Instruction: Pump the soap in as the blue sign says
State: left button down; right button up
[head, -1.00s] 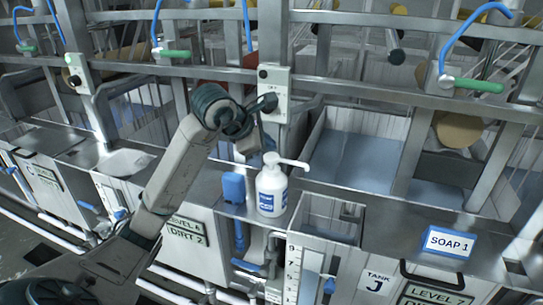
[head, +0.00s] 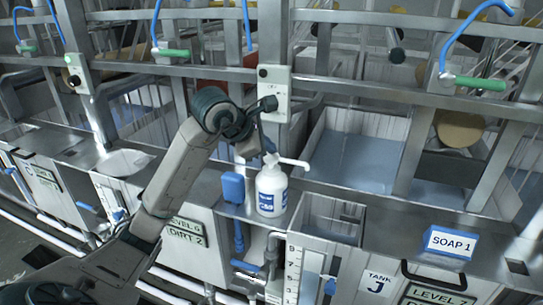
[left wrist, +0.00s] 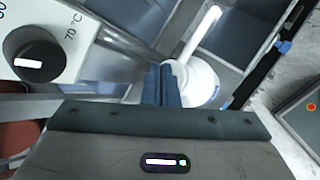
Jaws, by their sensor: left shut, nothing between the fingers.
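The blue-framed sign (head: 450,243) reads "SOAP 1" and stands on the metal ledge at the right. A white pump bottle (head: 271,192) with a blue label stands upright on the ledge, its nozzle pointing right over the small open tank (head: 333,222) marked J. My left gripper (head: 267,143) is at the top of the pump head, partly hidden by its own wrist. In the left wrist view the shut, empty fingers (left wrist: 162,84) are beside the white bottle (left wrist: 197,80), seen from above; I cannot tell whether they touch the pump. My right gripper is out of view.
A blue box (head: 233,188) sits left of the bottle. A control panel with a dark knob (head: 272,95) is on the post behind; the knob also shows in the left wrist view (left wrist: 40,62). Metal rails and a large basin (head: 355,160) lie behind.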

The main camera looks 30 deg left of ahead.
pick_arm(q)
jog(key=shift+f+b, duration=0.7)
jog(key=shift+f, duration=0.2)
dwell(0.5)
jog(key=shift+r, duration=0.15)
jog(key=shift+r+p, duration=1.05)
jog(key=shift+r, duration=0.2)
jog(key=shift+r+p, duration=1.9)
jog(key=shift+r, duration=0.65)
